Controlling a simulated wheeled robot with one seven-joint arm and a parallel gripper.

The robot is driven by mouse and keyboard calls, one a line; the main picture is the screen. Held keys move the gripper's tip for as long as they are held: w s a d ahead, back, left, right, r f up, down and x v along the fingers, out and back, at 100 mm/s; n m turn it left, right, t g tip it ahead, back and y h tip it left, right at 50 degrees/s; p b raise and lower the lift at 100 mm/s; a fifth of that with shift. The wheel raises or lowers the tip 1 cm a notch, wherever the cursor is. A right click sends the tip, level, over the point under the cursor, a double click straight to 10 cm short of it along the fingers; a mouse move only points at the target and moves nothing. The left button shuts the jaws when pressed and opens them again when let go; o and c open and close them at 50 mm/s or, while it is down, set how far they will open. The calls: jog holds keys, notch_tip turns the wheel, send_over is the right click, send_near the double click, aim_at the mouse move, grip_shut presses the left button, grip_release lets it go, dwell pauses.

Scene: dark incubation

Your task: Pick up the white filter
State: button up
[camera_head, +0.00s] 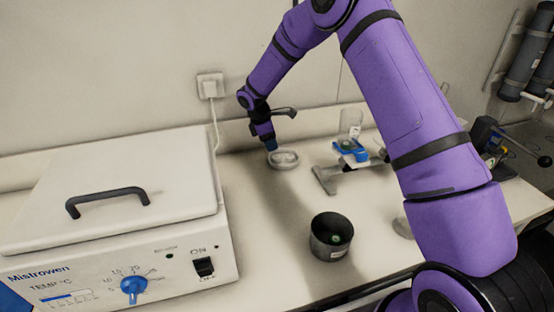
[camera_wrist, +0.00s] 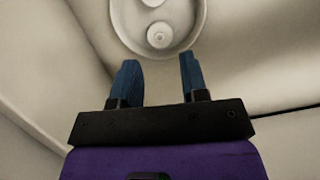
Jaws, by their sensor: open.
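A pale oval dish (camera_head: 284,165) sits on the bench near the back wall, just below my gripper (camera_head: 269,146). In the wrist view the dish (camera_wrist: 190,30) is beyond the fingertips, cut off by the top edge. It has round hollows; the nearer holds a small pale disc-like piece (camera_wrist: 158,37) with a raised centre. I cannot tell for certain whether this piece is the white filter. My gripper in the wrist view (camera_wrist: 160,63) has two blue fingers spread apart, with nothing between them. The fingers point down towards the dish and appear apart from it.
A white lidded incubator (camera_head: 120,190) fills the left. A dark round pot (camera_head: 331,236) stands on the front bench. A blue-topped stand (camera_head: 350,150) with a clear vessel (camera_head: 350,123) is right of the dish. A wall socket (camera_head: 211,86) has a hanging cable.

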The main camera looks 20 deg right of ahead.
aim_at(276, 155)
jog(key=shift+x, duration=3.1)
jog(key=shift+c, duration=0.3)
jog(key=c, duration=0.5)
